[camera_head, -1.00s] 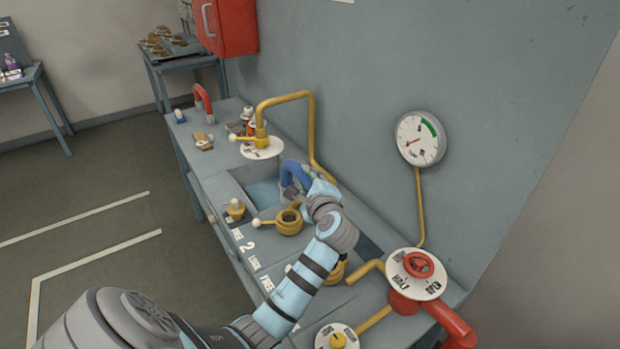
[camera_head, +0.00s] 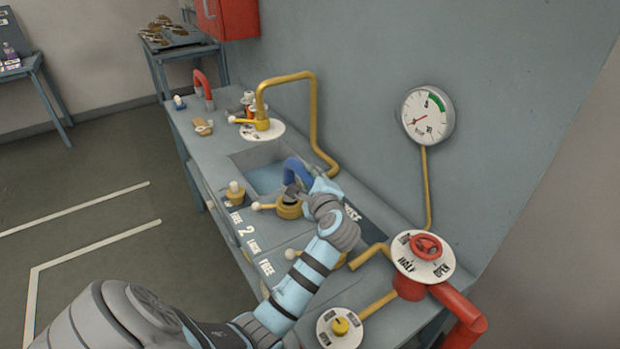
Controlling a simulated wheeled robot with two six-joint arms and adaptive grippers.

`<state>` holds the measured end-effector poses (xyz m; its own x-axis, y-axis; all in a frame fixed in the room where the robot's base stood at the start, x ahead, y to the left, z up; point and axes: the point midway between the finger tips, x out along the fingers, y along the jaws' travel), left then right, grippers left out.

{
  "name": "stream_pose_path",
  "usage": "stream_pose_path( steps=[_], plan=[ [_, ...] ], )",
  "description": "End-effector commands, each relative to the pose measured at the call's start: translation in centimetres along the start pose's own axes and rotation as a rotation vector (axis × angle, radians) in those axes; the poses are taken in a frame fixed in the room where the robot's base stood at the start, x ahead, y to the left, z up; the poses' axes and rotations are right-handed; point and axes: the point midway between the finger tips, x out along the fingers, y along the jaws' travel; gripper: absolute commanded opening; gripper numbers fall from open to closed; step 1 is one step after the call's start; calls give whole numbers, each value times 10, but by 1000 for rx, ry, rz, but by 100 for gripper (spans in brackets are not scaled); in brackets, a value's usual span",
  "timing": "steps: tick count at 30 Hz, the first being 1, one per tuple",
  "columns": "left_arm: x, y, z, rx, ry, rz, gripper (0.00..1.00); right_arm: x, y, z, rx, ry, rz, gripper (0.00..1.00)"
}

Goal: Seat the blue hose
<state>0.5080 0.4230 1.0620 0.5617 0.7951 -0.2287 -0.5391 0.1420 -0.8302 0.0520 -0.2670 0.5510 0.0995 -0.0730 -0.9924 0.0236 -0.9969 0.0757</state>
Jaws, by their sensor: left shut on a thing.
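The blue hose (camera_head: 294,168) is a short curved piece, arched above the near right corner of the water basin (camera_head: 266,178). My left gripper (camera_head: 300,191) is shut on it from the right. A yellow ring fitting (camera_head: 289,207) with a white-knobbed lever stands just in front, close below the grip. The hose's lower ends are mostly hidden by the gripper, so I cannot tell whether one touches the ring or sits in it. A second yellow fitting (camera_head: 334,262) is partly hidden behind my left arm. My right gripper is not in view.
A yellow pipe (camera_head: 314,115) arches over the basin's back. A small yellow fitting (camera_head: 235,194) is left of the ring. A red valve wheel (camera_head: 425,246) and gauge (camera_head: 428,115) are at right.

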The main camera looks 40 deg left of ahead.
Motion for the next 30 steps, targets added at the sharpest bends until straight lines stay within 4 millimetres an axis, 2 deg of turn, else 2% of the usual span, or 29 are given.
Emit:
stream_pose_path(
  steps=[30],
  plan=[
    [-1, -2, 1, -1, -2, -3, 0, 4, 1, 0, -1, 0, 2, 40]
  ],
)
